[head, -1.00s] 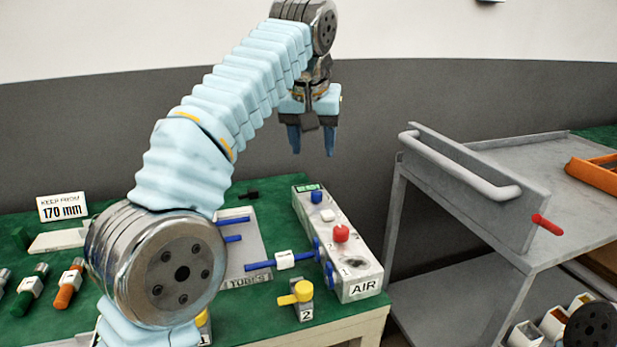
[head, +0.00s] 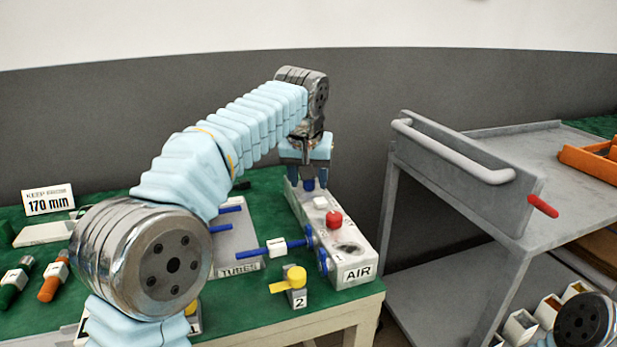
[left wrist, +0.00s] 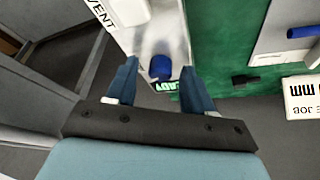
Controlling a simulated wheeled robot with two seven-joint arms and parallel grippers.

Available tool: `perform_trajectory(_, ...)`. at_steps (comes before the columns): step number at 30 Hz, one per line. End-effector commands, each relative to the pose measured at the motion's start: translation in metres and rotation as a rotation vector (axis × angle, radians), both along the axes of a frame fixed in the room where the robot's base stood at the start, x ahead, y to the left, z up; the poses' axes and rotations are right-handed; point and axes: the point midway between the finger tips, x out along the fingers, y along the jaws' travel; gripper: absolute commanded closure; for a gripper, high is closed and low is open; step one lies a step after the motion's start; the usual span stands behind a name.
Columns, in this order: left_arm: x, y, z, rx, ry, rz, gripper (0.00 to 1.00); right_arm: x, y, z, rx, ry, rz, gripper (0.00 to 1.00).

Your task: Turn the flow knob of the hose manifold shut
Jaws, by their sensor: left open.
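The hose manifold (head: 355,267) is a long pale grey block marked AIR on the right of the green table. On its top are a red knob (head: 334,220), a small white block (head: 320,203) and, at the far end, a blue knob (head: 309,184). My left gripper (head: 308,177) points down over that far end, open. In the left wrist view the blue knob (left wrist: 161,68) shows between the spread fingers of the left gripper (left wrist: 158,72), beside a green label. No touch is visible, and how far the fingertips reach down beside it is unclear. My right gripper is out of view.
Blue hose stubs (head: 323,262) stick out of the manifold's left side, near a TUBES plate (head: 240,270). A yellow-handled valve (head: 294,282) marked 2 stands at the table's front. A grey cart (head: 470,190) stands to the right, across a gap.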

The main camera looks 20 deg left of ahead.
Motion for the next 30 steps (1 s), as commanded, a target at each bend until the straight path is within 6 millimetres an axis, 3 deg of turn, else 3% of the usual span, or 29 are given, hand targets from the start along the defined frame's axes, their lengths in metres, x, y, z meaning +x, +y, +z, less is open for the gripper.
perform_trajectory(4,0.000,0.000,0.000,0.000,0.000,0.000,0.51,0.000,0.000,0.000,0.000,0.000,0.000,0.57)
perform_trajectory(14,0.000,0.000,0.001,0.000,0.000,0.000,1.00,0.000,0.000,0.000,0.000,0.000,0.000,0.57)
perform_trajectory(23,0.000,-0.001,0.002,0.000,0.000,0.031,1.00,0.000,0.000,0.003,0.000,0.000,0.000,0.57)
perform_trajectory(30,0.000,-0.001,0.003,0.000,0.000,0.159,1.00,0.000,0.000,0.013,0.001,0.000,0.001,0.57)
